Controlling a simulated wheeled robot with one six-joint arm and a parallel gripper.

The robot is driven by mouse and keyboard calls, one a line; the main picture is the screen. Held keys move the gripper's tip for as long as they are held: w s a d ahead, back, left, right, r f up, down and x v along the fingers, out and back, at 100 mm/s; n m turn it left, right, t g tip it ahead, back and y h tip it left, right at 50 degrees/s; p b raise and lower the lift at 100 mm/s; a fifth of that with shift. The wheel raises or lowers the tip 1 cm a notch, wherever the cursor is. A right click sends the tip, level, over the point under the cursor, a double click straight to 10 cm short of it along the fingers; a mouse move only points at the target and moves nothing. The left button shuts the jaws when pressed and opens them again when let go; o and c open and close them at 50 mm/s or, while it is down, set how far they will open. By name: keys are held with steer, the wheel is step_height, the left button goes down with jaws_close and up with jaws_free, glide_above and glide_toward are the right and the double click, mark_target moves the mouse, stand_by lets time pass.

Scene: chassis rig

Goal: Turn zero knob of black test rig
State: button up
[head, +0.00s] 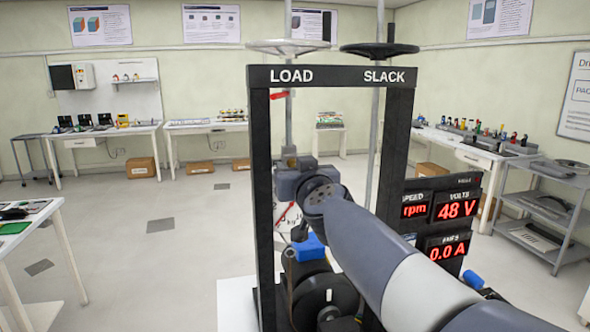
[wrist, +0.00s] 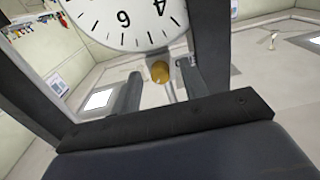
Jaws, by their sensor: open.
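The black test rig (head: 262,160) is an upright frame marked LOAD and SLACK, seen in the head view. Its white round dial (wrist: 125,22) shows in the wrist view with the figures 4 and 6; my arm covers most of it in the head view. A small round brass zero knob (wrist: 160,72) sits just below the dial's rim. My gripper (wrist: 160,80) is open, with one finger on each side of the knob in the picture. I cannot tell whether either finger touches it. In the head view my wrist hides the fingertips and the knob.
A pale handwheel (head: 288,47) and a black handwheel (head: 379,50) top the rig. Red readouts (head: 456,209) stand at its right, and a dark wheel (head: 325,300) sits low inside the frame. Benches line the walls. The floor at left is mostly clear.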

steer(key=shift+w, duration=0.3)
jaws_close()
stand_by(0.4)
